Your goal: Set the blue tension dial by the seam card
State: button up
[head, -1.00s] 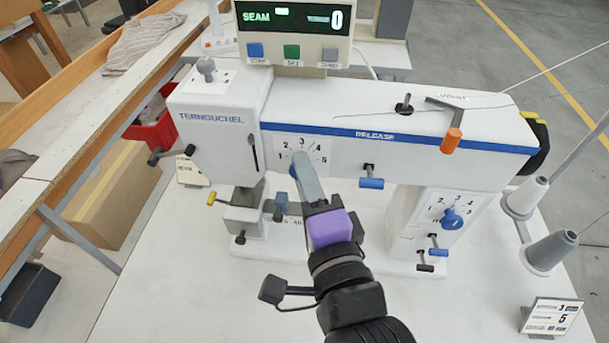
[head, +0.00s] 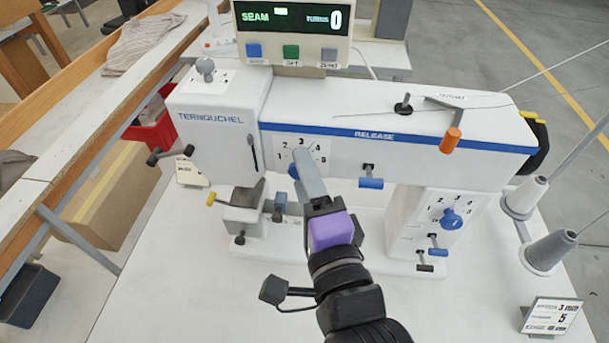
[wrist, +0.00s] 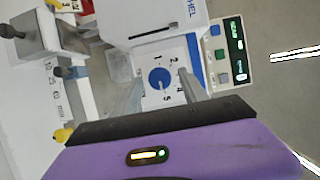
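A blue dial (head: 294,171) sits on the front of the white machine head, on a plate numbered 1 to 5. It shows whole in the wrist view (wrist: 159,79), but I cannot make out its pointer. My gripper (head: 301,163) is in front of this dial and partly covers it in the head view. In the wrist view my gripper (wrist: 163,74) is open, one finger on each side of the dial; I cannot tell whether they touch it. A second blue dial (head: 452,219) is on the right column. The seam card (head: 552,316) stands at lower right, showing a 3 and a 5.
A display box (head: 294,30) reading SEAM and 0 stands above the machine. An orange-tipped lever (head: 451,141) and blue-tipped levers (head: 371,183) stick out of the machine. Thread cones (head: 550,252) stand at right. The front of the white table is mostly clear.

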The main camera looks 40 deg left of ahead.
jog(key=b+v, duration=0.1)
jog(key=v, duration=0.7)
jog(key=shift+a, duration=0.1)
dwell(0.4)
